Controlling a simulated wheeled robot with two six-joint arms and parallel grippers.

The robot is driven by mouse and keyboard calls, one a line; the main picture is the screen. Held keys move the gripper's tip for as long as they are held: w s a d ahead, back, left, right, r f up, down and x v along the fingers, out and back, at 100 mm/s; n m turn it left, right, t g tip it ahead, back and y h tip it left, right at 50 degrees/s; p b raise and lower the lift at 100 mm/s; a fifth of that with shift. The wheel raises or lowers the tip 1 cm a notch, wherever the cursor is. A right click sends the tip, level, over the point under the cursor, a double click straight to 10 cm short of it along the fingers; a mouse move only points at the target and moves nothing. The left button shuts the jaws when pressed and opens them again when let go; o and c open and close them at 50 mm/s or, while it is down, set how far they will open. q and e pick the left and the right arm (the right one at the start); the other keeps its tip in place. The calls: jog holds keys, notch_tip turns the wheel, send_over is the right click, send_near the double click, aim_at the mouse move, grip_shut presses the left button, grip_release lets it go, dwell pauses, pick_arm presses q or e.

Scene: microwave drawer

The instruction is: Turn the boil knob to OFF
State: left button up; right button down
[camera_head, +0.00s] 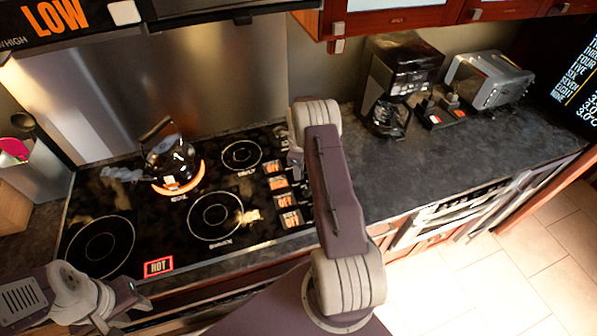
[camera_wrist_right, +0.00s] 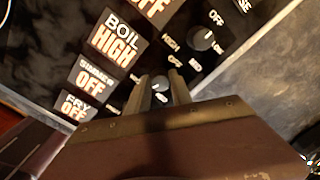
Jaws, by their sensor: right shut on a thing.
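The boil display (camera_wrist_right: 118,38) reads HIGH in the right wrist view, and it shows as an orange-lit tile (camera_head: 278,183) in the head view. My right gripper (camera_wrist_right: 161,95) has its fingers around the dark boil knob (camera_wrist_right: 160,83) beside that display, shut on it. The gripper plate hides the lower part of this area, and the mark on the knob is too small to read. In the head view my right arm covers the knobs. My left gripper (camera_head: 120,304) is at the lower left, away from the knobs; its fingers are unclear.
A kettle (camera_head: 168,158) stands on a glowing red burner. A HOT sign (camera_head: 158,267) is lit on the front of the cooktop. Simmer (camera_wrist_right: 90,76) and fry (camera_wrist_right: 77,106) displays read OFF. Another knob (camera_wrist_right: 203,39) sits close by. The counter (camera_head: 400,165) at right is mostly clear.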

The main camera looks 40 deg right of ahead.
jog(key=n+b, duration=0.1)
jog(key=n, duration=0.3)
jog(key=shift+s+f+b, duration=0.15)
jog(key=shift+b, duration=0.25)
jog(key=n+b, duration=0.1)
jog(key=n, duration=0.4)
jog(key=n+b, duration=0.1)
jog(key=n, duration=0.3)
jog(key=shift+n, duration=0.3)
jog(key=n, duration=1)
jog(key=shift+r+n+b, duration=0.2)
jog(key=shift+n+b, duration=0.15)
jog(key=shift+n, duration=0.05)
jog(key=n, duration=0.5)
jog(key=shift+d+n, duration=0.1)
jog(key=shift+n, duration=0.2)
jog(key=n, duration=0.5)
jog(key=shift+n, duration=2.4)
